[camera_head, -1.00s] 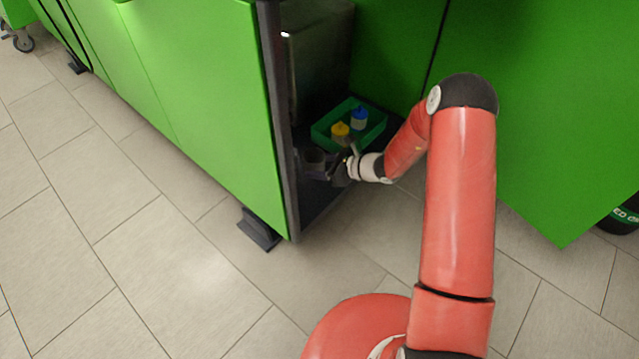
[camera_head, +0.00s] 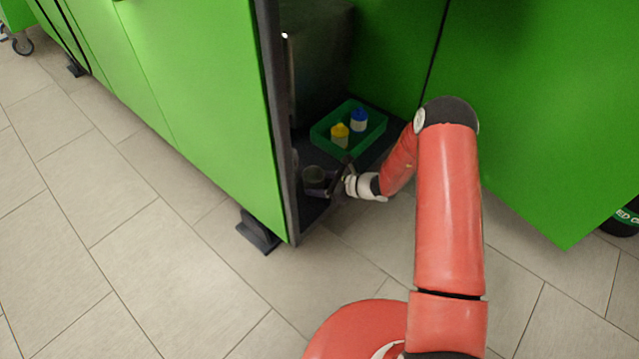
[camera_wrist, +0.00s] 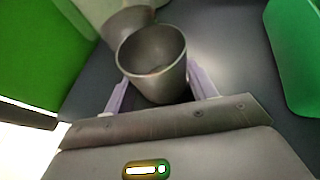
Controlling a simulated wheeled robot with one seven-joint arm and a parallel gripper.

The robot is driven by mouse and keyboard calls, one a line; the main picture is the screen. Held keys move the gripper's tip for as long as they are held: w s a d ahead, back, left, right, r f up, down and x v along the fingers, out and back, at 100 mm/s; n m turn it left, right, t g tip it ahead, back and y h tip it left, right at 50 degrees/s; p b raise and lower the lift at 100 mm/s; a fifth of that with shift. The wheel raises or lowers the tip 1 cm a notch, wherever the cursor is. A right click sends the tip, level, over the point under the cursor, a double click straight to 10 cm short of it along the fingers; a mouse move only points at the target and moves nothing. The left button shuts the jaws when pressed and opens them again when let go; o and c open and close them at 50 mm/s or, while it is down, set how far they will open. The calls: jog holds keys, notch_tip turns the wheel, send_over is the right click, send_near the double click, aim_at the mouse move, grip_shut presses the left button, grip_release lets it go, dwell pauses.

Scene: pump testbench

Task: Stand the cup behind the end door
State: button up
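The cup (camera_head: 315,178) is a grey metal cup, upright and open at the top, at the front of the low shelf inside the end compartment. In the wrist view the cup (camera_wrist: 153,62) sits between the two pale fingers of my gripper (camera_wrist: 160,85), which reach its sides. My gripper (camera_head: 335,181) comes to it from the right in the head view. I cannot tell whether the cup's base touches the shelf.
A green tray (camera_head: 376,134) with a yellow-topped bottle (camera_head: 340,136) and a blue-topped bottle (camera_head: 359,120) stands behind the cup. A metal box (camera_head: 318,70) is at the back. A second cup-like shape (camera_wrist: 128,20) shows beyond the cup; it may be a reflection. A dark post (camera_head: 279,130) edges the opening.

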jog(key=o, duration=0.4)
